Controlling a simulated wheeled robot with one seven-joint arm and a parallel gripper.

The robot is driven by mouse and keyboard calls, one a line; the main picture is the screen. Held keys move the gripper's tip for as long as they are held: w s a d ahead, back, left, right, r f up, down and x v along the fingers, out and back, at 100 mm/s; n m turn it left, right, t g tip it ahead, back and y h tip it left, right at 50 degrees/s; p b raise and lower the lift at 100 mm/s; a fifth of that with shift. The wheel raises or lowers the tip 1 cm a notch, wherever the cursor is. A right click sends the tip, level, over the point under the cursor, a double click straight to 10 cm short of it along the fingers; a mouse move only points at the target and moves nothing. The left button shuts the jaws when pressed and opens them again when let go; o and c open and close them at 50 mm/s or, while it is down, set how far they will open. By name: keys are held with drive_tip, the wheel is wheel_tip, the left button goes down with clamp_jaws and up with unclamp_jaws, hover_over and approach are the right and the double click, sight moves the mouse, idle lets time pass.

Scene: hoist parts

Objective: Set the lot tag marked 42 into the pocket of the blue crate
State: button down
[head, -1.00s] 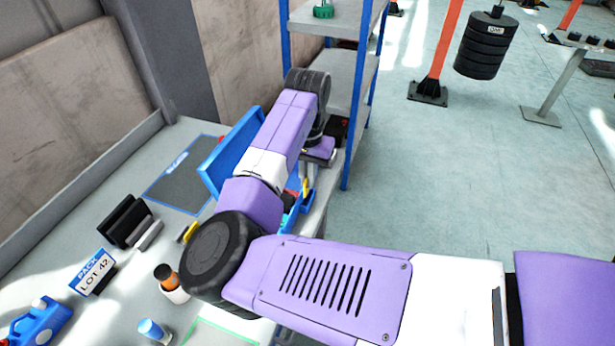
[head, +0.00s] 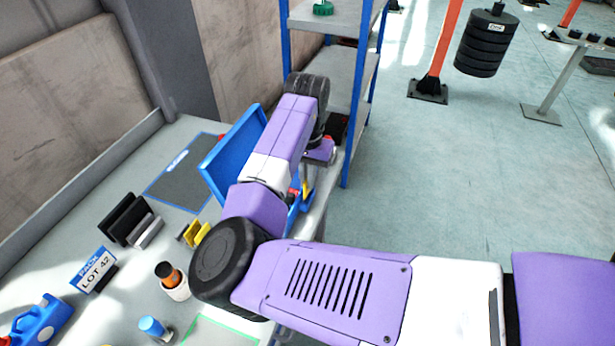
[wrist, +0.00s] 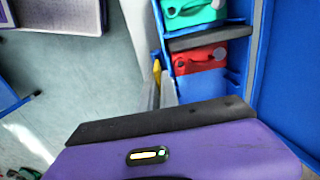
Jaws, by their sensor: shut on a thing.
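The blue crate (head: 235,158) stands at the right edge of the bench with a tall blue panel raised, partly hidden by my arm. In the wrist view the blue crate (wrist: 290,100) holds a green case (wrist: 195,12), a red case (wrist: 200,60) and a dark grey divider between them. My gripper (wrist: 160,80) is shut on a yellow lot tag (wrist: 157,68), seen edge-on beside the crate's left wall. Its marking cannot be read. In the head view the yellow tag (head: 305,190) shows below my wrist. The pocket cannot be made out clearly.
A sign reading PACK LOT 42 (head: 95,269) stands on the bench. Yellow tags (head: 198,233) stand in a holder near my arm. A cup (head: 173,282), a blue-capped bottle (head: 152,327) and a blue jug (head: 40,322) are at the front. A shelf (head: 345,95) rises behind the crate.

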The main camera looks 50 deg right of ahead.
drive_tip(key=shift+f, duration=0.75)
drive_tip(key=shift+s+f, duration=0.1)
drive_tip(key=shift+f, duration=0.05)
